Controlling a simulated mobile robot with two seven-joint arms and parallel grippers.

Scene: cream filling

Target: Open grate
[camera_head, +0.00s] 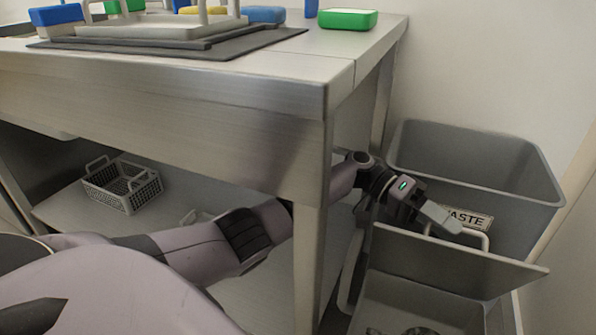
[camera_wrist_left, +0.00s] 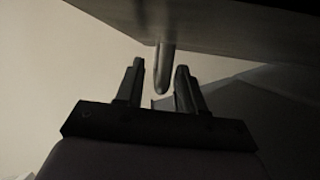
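The grate appears to be the flat grey panel (camera_head: 450,262) at the lower right of the head view. It stands tilted up over a grey opening (camera_head: 410,302). A pale bar handle (camera_head: 485,238) rises at its upper edge. My left gripper (camera_head: 447,222) is at this handle. In the left wrist view, the fingers (camera_wrist_left: 158,92) are apart, with the handle's rounded bar (camera_wrist_left: 163,70) between their tips and gaps beside it. The panel's dark underside or face (camera_wrist_left: 210,25) fills the top there. My right gripper is not in view.
A grey bin (camera_head: 480,165) with a WASTE label (camera_head: 470,217) stands behind the panel, against the wall. A steel table (camera_head: 200,100) with its leg (camera_head: 311,230) is close beside my left arm. A grey basket (camera_head: 122,185) sits on the lower shelf.

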